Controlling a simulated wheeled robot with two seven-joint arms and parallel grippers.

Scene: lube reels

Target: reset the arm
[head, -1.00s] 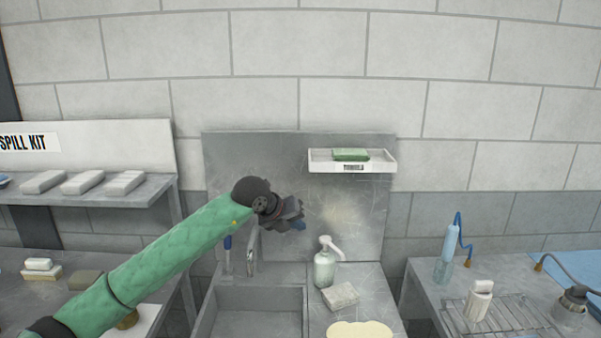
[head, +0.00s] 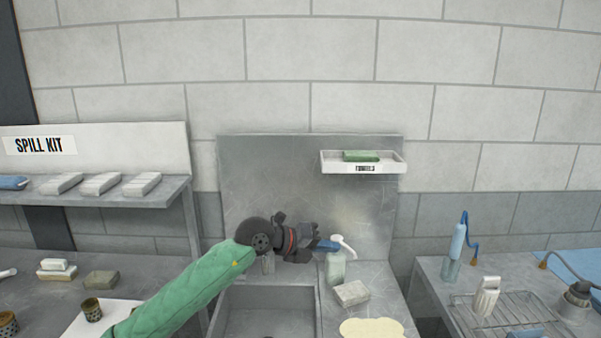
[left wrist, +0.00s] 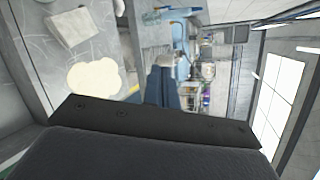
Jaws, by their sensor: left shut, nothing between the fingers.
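My left arm, in a green sleeve (head: 185,292), reaches in from the lower left of the head view. Its dark gripper (head: 328,245) is over the sink's back right corner, with blue fingertips shut and nothing between them. The fingertips point right and appear close to the pump bottle (head: 336,268); I cannot tell whether they touch. In the left wrist view the blue fingers (left wrist: 163,85) lie together, with a sponge-like block (left wrist: 75,27) and a cream patch (left wrist: 95,78) beyond. My right gripper is not in view.
A sink (head: 265,312) lies below the gripper. A grey block (head: 351,293) and a cream patch (head: 372,328) are on the counter. A white wall tray (head: 390,165) holds a green block (head: 361,156). A wire rack (head: 510,312) is right; a spill kit shelf (head: 100,200) is left.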

